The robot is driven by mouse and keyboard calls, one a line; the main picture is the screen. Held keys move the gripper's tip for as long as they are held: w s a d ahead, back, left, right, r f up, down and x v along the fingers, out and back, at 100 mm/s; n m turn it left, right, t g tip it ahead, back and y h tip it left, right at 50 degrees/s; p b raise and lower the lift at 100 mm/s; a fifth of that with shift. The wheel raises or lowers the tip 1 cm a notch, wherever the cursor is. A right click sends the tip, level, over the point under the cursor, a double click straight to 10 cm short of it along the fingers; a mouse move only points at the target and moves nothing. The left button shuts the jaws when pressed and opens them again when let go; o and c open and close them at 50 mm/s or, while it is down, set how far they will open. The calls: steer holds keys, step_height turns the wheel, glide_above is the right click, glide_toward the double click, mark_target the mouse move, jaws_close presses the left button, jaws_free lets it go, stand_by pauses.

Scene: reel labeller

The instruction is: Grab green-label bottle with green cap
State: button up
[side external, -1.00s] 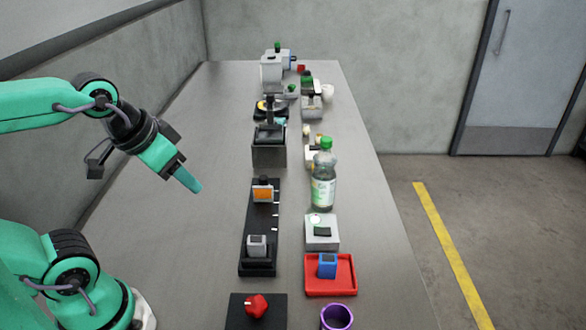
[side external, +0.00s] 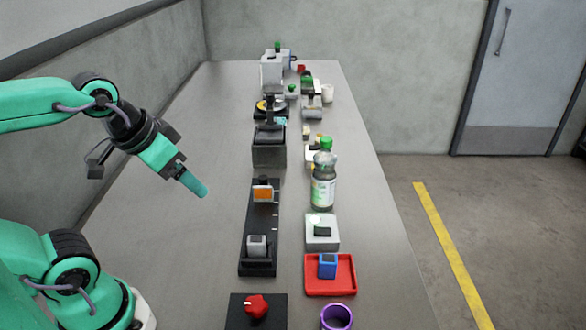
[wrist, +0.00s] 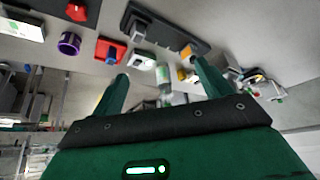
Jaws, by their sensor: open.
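The clear bottle (side external: 323,188) with a green-and-white label and a green cap (side external: 326,144) stands upright on the bench, right of the middle row of devices. My gripper (side external: 195,184) hangs in the air over the left side of the bench, well to the left of the bottle and apart from it. In the wrist view my gripper (wrist: 163,86) shows two green fingers spread apart with nothing held.
A black rail (side external: 258,220) with an orange-faced block lies between my gripper and the bottle. A grey-white box (side external: 321,232), a red tray (side external: 346,286) with a blue block, and a purple cup (side external: 336,317) stand in front of the bottle. The bench's left side is clear.

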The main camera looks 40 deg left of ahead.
stand_by(0.3)
steer(key=w+r+n+g, duration=0.1)
steer(key=w+r+n, duration=0.3)
steer(key=w, duration=0.5)
steer(key=n+g, duration=0.4)
steer(key=n, duration=0.4)
glide_above(325, 156)
steer(key=a, duration=0.1)
steer(key=f, duration=0.6)
steer(key=shift+w+f, duration=0.4)
steer(key=shift+w+f+g, duration=0.3)
steer(key=shift+w+f, duration=0.05)
steer(key=shift+f, duration=0.05)
steer(key=shift+s+f, duration=0.1)
steer(key=shift+f, duration=3.85)
